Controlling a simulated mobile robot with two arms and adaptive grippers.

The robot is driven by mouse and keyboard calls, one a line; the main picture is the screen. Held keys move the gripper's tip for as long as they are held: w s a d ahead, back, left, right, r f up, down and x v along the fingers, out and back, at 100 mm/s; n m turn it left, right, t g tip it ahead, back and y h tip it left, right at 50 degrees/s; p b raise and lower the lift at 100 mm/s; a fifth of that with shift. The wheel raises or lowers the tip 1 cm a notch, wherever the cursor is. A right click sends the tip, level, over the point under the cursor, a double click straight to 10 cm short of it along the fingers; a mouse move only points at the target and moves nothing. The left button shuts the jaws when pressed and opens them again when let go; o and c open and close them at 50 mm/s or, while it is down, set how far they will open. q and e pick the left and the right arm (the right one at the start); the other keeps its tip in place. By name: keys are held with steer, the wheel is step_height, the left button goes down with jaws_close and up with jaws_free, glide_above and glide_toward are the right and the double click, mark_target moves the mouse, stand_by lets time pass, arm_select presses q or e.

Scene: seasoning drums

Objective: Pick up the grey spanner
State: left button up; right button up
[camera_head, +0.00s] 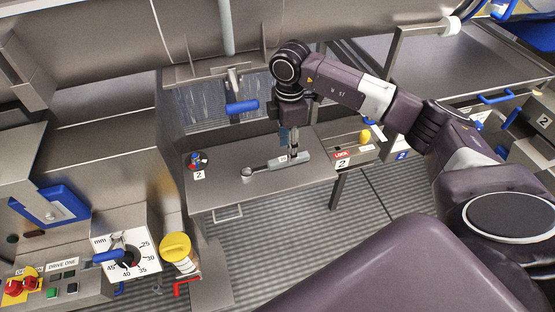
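The grey spanner (267,167) lies on the small metal table (225,190) in the middle of the view. Its round end points left and its thicker body lies to the right. My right gripper (291,154) points down over the thicker right part of the spanner, with its fingers at or just above it. The fingers are small and partly merge with the spanner, so I cannot tell if they are open, shut or touching it. My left gripper is not in view.
A red and blue knob (196,160) sits at the table's left end. A red-marked lock panel (342,155) with a yellow knob (365,136) is at the right. A blue-handled lever (242,107) hangs behind. A dial panel (127,250) and a yellow-capped part (176,247) stand front left.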

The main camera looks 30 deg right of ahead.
mark_target(285, 158)
steer(key=shift+a+f+p, duration=0.25)
steer(key=shift+f+p, duration=0.5)
steer(key=shift+f, duration=0.35)
steer(key=shift+w+f, duration=0.25)
steer(key=shift+f, duration=1.15)
steer(key=shift+s, duration=0.1)
steer(key=shift+c, duration=0.8)
steer(key=c, duration=0.8)
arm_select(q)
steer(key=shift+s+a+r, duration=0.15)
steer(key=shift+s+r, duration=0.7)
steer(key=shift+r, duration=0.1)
arm_select(e)
jaws_close()
